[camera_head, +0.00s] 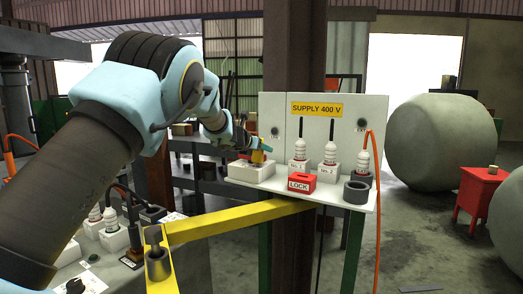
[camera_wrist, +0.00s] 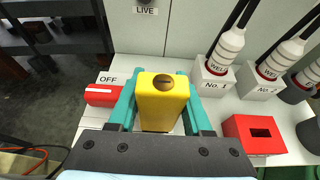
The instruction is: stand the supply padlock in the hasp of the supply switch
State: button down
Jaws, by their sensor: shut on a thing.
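The yellow supply padlock (camera_wrist: 155,112) is a yellow block with a round brown slotted disc on top. My gripper (camera_wrist: 158,100) is shut on it, with a teal finger on each side. In the head view my gripper (camera_head: 260,149) and the yellow padlock (camera_head: 258,157) are at the pale box of the supply switch (camera_head: 238,172). A red switch handle (camera_wrist: 103,96) points left, beside the OFF label. The hasp is hidden under the padlock and fingers, so I cannot tell whether the padlock is seated in it.
A red LOCK box (camera_head: 301,185) with a dark slot sits right of the switch. White ribbed plugs (camera_head: 330,155) and a dark ring (camera_head: 356,192) stand farther right. The SUPPLY 400 V panel (camera_head: 350,108) rises behind. A yellow beam (camera_head: 235,220) runs below the shelf.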

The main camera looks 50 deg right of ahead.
jog(key=shift+r+p, duration=0.55)
jog(key=shift+r, duration=0.45)
jog(key=shift+b, duration=0.45)
dwell(1.2)
jog(key=shift+f+b, duration=1.65)
jog(key=shift+b, duration=0.1)
jog(key=c, duration=0.7)
grip_release()
jog(key=o, duration=0.5)
jog(key=shift+c, duration=0.2)
jog(key=shift+w+f, duration=0.1)
